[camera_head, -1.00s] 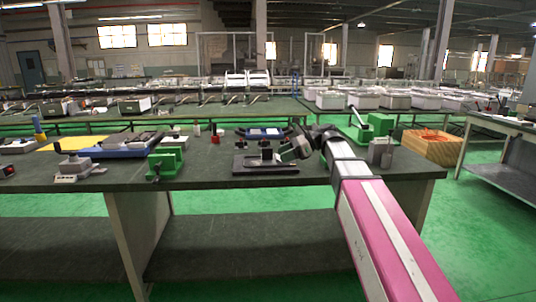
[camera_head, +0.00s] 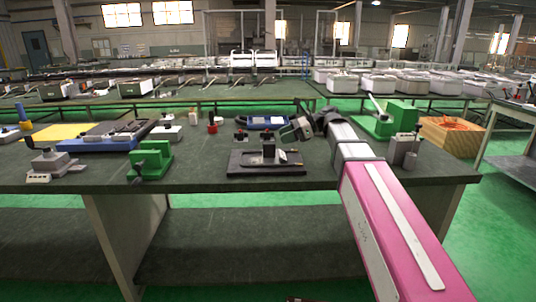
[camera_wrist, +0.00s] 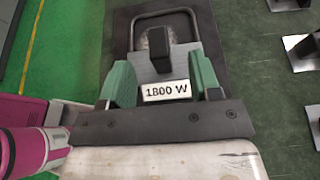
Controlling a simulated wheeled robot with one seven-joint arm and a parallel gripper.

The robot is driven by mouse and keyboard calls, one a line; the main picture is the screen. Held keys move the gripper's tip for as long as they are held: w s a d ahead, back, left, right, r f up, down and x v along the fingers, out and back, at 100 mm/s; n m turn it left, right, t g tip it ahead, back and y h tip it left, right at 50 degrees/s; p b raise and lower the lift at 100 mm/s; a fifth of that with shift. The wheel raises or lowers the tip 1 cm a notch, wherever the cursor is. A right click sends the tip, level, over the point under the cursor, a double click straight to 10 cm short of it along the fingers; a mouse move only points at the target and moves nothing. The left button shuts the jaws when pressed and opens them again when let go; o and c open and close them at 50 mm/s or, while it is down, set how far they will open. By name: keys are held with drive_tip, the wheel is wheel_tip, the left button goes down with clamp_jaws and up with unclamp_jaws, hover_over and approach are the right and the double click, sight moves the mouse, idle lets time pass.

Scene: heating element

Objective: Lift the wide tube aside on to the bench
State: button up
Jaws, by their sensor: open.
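My gripper (camera_head: 286,136) is over the bench (camera_head: 330,178), above and right of a dark base plate (camera_head: 250,166) with a small upright stand (camera_head: 269,152). In the wrist view its two green fingers (camera_wrist: 162,62) are apart. Between them in the picture are a grey plate, a black block (camera_wrist: 158,48) and a label reading "1800 W" (camera_wrist: 166,91). I see no grip on anything.
A green vise (camera_head: 152,160) stands left of the base plate. A larger green machine (camera_head: 398,117) and a wooden box (camera_head: 452,134) are at the right. Bare bench shows between the vise and the base plate.

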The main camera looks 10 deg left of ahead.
sight(270, 143)
drive_tip(key=x, duration=0.7)
drive_tip(key=shift+s+a+f, duration=0.15)
drive_tip(key=shift+s+f, duration=0.05)
drive_tip(key=shift+f, duration=0.2)
clamp_jaws()
drive_tip(key=shift+r, duration=0.1)
